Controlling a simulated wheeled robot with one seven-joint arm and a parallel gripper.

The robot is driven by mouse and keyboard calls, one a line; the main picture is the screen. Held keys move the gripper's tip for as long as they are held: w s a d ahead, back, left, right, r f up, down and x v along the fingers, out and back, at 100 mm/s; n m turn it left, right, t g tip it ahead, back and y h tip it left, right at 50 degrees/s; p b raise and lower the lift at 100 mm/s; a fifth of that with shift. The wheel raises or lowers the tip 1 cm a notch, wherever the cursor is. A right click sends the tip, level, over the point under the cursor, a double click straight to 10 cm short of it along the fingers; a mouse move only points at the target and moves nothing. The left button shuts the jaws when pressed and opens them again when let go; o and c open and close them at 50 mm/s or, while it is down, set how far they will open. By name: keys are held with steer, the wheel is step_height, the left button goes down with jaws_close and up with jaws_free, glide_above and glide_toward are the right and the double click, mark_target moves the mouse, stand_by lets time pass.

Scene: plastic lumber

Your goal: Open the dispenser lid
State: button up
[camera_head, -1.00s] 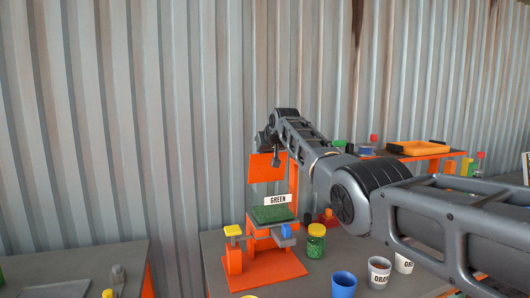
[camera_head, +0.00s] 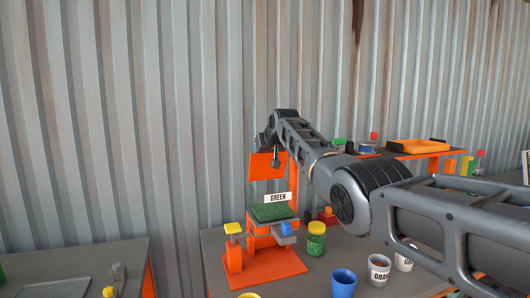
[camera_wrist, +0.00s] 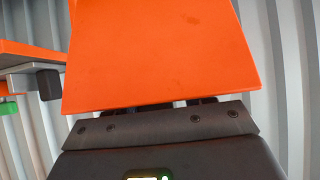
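The dispenser (camera_head: 262,262) is an orange stand on the table. Its tray of green granules (camera_head: 272,212) carries a white GREEN label and lies uncovered. The orange lid (camera_head: 262,167) stands raised and nearly upright above the back of the tray. My gripper (camera_head: 276,158) is at the upper edge of the lid, at the end of my arm. In the wrist view the lid (camera_wrist: 150,55) fills the middle, right at the gripper, and hides most of the fingers. I cannot tell whether they touch or grip it.
A jar of green granules (camera_head: 316,240), a blue cup (camera_head: 343,283) and a labelled cup (camera_head: 379,270) stand right of the dispenser. A raised orange shelf (camera_head: 440,154) holds an orange tray (camera_head: 418,146). A corrugated wall (camera_head: 130,120) is close behind.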

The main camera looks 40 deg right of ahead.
steer(key=shift+f, duration=0.3)
steer(key=shift+s+a+r+p, duration=0.15)
steer(key=shift+s+r+p, duration=0.4)
steer(key=shift+r, duration=0.95)
steer(key=shift+s+a+r+p, duration=0.1)
steer(key=shift+s+r+p, duration=0.45)
steer(key=shift+r, duration=0.95)
steer(key=shift+s+a+r+p, duration=0.15)
steer(key=shift+s+r+p, duration=0.35)
steer(key=shift+r, duration=1)
steer(key=shift+w, duration=0.1)
steer(key=b+v, duration=0.2)
steer(key=v, duration=0.5)
steer(key=shift+s+r, duration=0.2)
steer(key=shift+s, duration=0.15)
steer(key=shift+a, duration=0.1)
